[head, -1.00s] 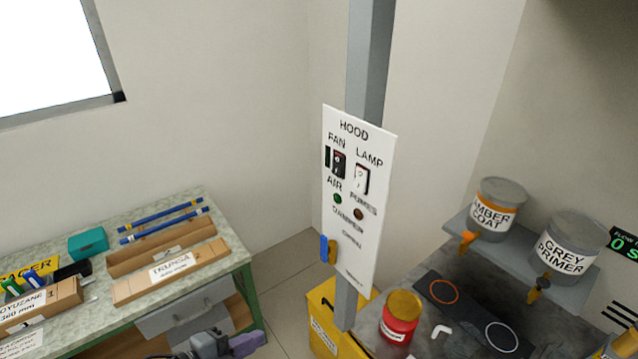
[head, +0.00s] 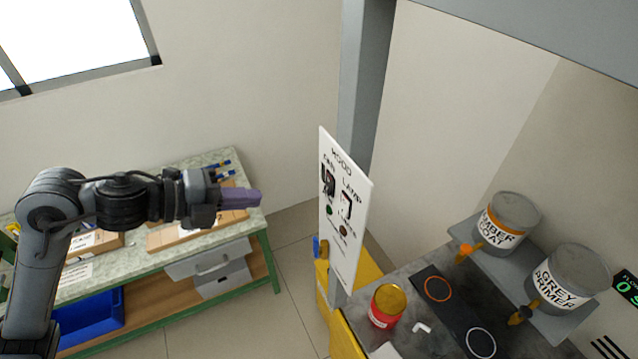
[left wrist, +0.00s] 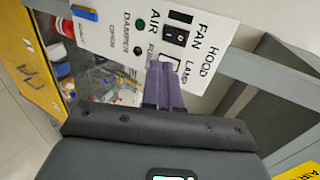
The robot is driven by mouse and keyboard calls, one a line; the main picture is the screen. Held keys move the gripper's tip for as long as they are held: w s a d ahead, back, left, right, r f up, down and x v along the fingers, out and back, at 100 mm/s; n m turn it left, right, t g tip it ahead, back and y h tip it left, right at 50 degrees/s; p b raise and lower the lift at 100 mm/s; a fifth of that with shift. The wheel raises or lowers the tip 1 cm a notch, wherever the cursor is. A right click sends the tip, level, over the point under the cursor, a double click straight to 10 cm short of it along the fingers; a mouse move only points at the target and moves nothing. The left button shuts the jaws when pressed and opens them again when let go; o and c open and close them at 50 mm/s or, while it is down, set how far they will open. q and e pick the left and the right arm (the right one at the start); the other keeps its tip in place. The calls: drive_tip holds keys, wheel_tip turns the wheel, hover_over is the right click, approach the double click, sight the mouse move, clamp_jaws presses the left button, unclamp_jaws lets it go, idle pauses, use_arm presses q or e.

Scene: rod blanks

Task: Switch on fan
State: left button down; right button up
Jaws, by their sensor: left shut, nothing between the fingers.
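The white HOOD panel (head: 340,215) is mounted on a grey post right of centre in the head view. My right gripper is not in view.
A workbench (head: 245,205) with rod boxes stands behind my left arm. A yellow cabinet (head: 346,337) is below the panel. A red jar (head: 387,307) and paint pots (head: 567,281) stand to the right. The floor between bench and panel is clear.

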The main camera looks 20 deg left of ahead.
sight(326, 190)
use_arm(q)
drive_tip(key=p+x, duration=0.1)
drive_tip(key=x, duration=0.3)
drive_tip(key=p+x, duration=0.2)
drive_tip(key=x, duration=0.3)
drive_tip(key=r+p+x, duration=0.1)
drive_tip(key=p+x, duration=0.1)
drive_tip(key=x, duration=0.2)
drive_tip(key=shift+w+d, duration=0.3)
drive_tip(key=shift+d, duration=0.1)
drive_tip(key=shift+w+d+f, duration=0.1)
drive_tip(key=shift+f, duration=0.05)
drive_tip(key=shift+w+b, duration=0.1)
drive_tip(key=shift+b, duration=0.55)
drive_tip(key=shift+d, duration=0.1)
